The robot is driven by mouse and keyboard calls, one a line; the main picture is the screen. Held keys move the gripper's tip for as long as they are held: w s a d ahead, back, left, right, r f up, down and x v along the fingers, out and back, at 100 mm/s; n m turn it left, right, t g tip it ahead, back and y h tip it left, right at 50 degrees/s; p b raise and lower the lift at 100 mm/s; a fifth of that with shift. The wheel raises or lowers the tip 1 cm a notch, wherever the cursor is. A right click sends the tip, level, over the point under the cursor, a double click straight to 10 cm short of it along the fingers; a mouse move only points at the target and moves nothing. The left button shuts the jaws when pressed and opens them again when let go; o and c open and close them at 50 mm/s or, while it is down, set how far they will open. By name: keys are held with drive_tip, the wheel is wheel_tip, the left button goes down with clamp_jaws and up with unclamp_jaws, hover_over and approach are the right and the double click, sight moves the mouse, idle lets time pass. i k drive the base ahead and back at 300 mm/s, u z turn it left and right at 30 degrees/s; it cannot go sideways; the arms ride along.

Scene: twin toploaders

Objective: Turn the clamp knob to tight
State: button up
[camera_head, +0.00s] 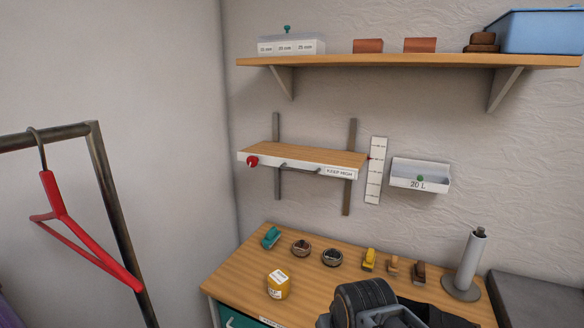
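A small red knob (252,162) sits on the left end of the front edge of a wall-mounted sliding shelf (300,162). It is likely the clamp knob; its marking is too small to read, so I cannot tell its setting. The shelf has a wooden top, a white front with a dark handle (300,169) and a "KEEP HIGH" label (339,172). It hangs on two dark vertical rails. Dark parts of my arm show at the bottom, below and to the right of the knob and well apart from it. My gripper's fingers cannot be seen.
A wooden bench (235,275) below holds small toy vehicles, round tins, a yellow jar (278,285) and a grey post (467,262). A white "20 L" bin (420,174) and a scale strip (376,170) are right of the shelf. A red hanger (75,235) hangs left. An upper shelf (400,61) is above.

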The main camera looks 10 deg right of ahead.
sight(252, 162)
drive_tip(key=z, duration=0.1)
drive_tip(key=k, duration=0.95)
drive_tip(key=u, duration=0.85)
drive_tip(key=i, duration=1.05)
drive_tip(key=z, duration=0.4)
